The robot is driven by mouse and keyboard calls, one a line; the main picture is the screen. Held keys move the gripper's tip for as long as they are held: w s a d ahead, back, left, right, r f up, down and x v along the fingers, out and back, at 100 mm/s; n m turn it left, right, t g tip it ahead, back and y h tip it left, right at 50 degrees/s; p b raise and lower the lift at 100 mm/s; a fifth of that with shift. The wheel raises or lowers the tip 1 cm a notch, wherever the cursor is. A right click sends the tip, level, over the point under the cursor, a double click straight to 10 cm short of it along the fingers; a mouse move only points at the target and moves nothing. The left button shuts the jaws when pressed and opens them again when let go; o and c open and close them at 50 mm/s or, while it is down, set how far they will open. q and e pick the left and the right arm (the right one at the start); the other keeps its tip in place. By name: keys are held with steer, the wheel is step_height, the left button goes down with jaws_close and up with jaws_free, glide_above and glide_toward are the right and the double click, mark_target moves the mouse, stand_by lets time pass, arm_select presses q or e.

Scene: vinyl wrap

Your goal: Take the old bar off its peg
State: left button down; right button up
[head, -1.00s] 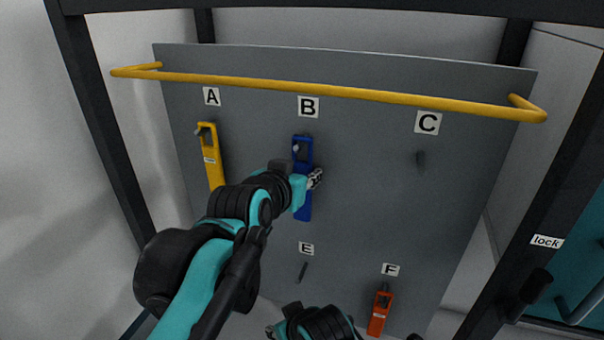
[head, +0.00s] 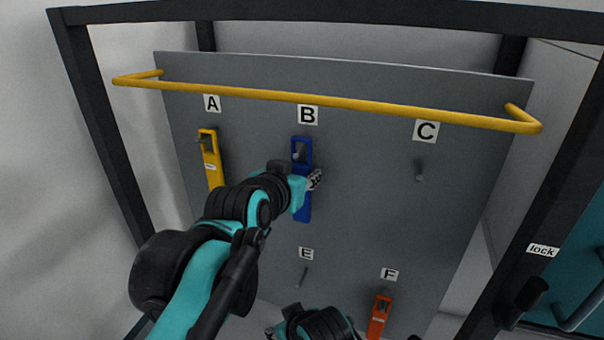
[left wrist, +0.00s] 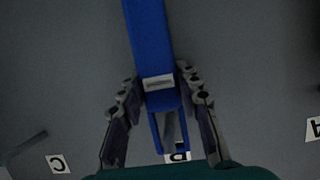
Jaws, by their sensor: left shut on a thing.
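A blue bar (head: 303,210) with a window in its upper end is at peg B on the grey panel. Peg B (head: 297,155) shows inside that window, so the bar is still around it. My left gripper (head: 312,180) is shut on the blue bar, partly hidden by my own wrist. In the left wrist view the two fingers (left wrist: 158,78) flank the bar (left wrist: 150,35) just at a small pale label, too blurred to read. Part of my right arm shows at the bottom edge; its fingers are not clear.
A yellow bar (head: 211,160) hangs at A and an orange bar (head: 379,316) at F. Pegs C (head: 420,170) and E (head: 303,277) are bare. A yellow rail (head: 330,101) runs across the top front of the panel (head: 370,220). Dark frame posts stand at both sides.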

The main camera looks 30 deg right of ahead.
arm_select(q)
steer(key=s+a+p, duration=0.2)
steer(key=s+a, duration=0.6)
steer(key=a, duration=0.1)
steer(key=shift+s+a+p, duration=0.2)
steer(key=shift+a+p, duration=0.1)
steer(key=shift+a, duration=0.1)
stand_by(0.4)
